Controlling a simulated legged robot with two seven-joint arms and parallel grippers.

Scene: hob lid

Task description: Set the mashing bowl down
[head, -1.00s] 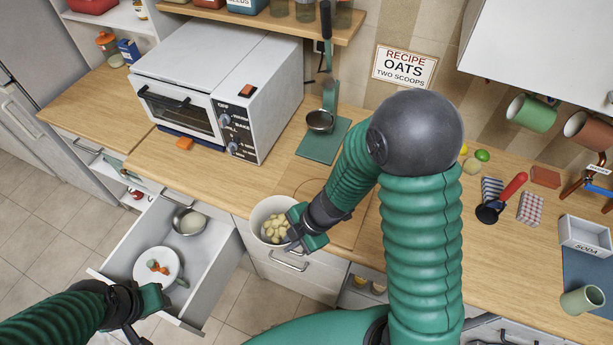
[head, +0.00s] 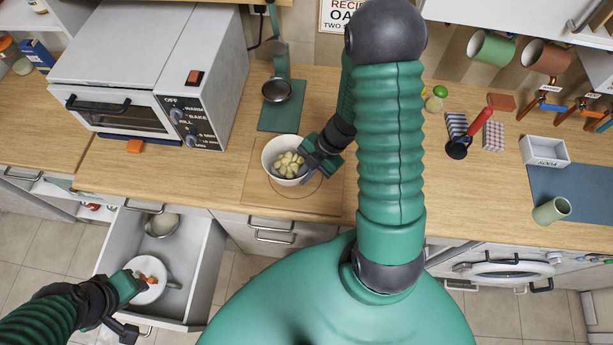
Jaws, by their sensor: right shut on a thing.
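The mashing bowl (head: 273,149) is white and holds pale yellow chunks. It is upright over a wooden board (head: 255,191) on the counter, near the board's left part. My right gripper (head: 311,166) is shut on the bowl's right rim. A dark ring line on the board shows partly beside and below the bowl. I cannot tell whether the bowl's base touches the board. My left gripper (head: 126,291) is over the open drawer beside a white dish with orange pieces (head: 151,290); its jaw opening is unclear.
The open drawer (head: 205,270) juts out at lower left and also holds a metal bowl (head: 162,225). A toaster oven (head: 150,85) stands left of the board. A green mat (head: 281,119) with a metal-cupped tool (head: 277,91) lies behind. The counter right of my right arm has free room.

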